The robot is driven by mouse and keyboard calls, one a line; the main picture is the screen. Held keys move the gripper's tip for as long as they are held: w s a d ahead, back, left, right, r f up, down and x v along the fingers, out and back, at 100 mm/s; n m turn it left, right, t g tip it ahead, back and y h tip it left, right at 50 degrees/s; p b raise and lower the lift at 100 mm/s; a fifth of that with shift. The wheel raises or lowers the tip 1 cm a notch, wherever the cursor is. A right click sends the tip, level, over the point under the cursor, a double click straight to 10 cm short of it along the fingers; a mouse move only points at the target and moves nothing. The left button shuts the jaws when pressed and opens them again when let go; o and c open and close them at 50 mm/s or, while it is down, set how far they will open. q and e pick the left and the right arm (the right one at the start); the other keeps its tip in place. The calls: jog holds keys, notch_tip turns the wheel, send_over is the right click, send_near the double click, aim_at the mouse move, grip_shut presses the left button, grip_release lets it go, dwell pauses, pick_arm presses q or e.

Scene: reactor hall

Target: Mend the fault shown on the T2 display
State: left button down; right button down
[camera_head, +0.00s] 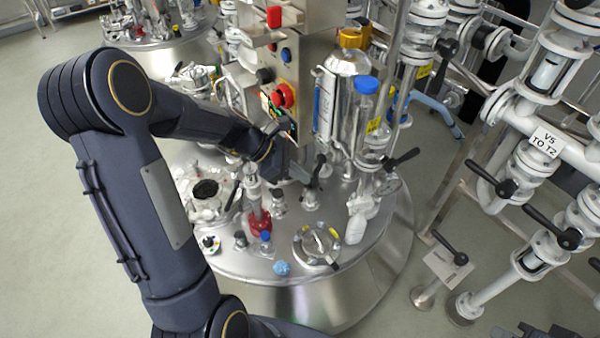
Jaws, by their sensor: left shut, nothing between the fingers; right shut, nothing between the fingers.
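My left arm reaches in from the left across the lid of a steel reactor vessel (260,288). Its gripper (299,173) is shut and empty, close to a black-handled valve (313,180) on the lid; I cannot tell if they touch. A steel control column (310,50) rises behind it, with a red knob (284,95) and a small lit panel (266,104) partly hidden by my arm. No T2 display can be read. A pipe valve at right bears the label "V5 TO T2" (545,143). My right gripper (545,333) barely shows at the bottom right edge, empty.
On the lid are a round clamped port (317,244), a red-based fitting (259,223), a blue-capped bottle (265,243) and a crumpled blue item (282,268). A blue-capped glass column (364,110) stands behind. White pipes with black handles (493,188) fill the right. Floor at left is clear.

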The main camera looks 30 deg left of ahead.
aim_at(315, 185)
pick_arm(q)
jog(key=shift+s+d+f+n+g+h+p, duration=0.15)
jog(key=shift+d+n+g+h+p, duration=0.25)
jog(key=shift+h, duration=0.3)
jog(key=shift+s+d+r+n+h+p, duration=0.45)
jog(key=shift+d+n+h+p, duration=0.45)
jog(key=shift+h, duration=0.85)
jog(key=shift+s+d+r+n+h+p, duration=0.5)
jog(key=shift+n+h, duration=0.75)
jog(key=shift+h, duration=0.55)
jog(key=shift+s+d+r+n+h+p, duration=0.4)
jog(key=shift+d+n+h+p, duration=0.55)
jog(key=shift+h, duration=0.8)
jog(key=shift+a, duration=0.1)
jog(key=shift+s+f, duration=0.1)
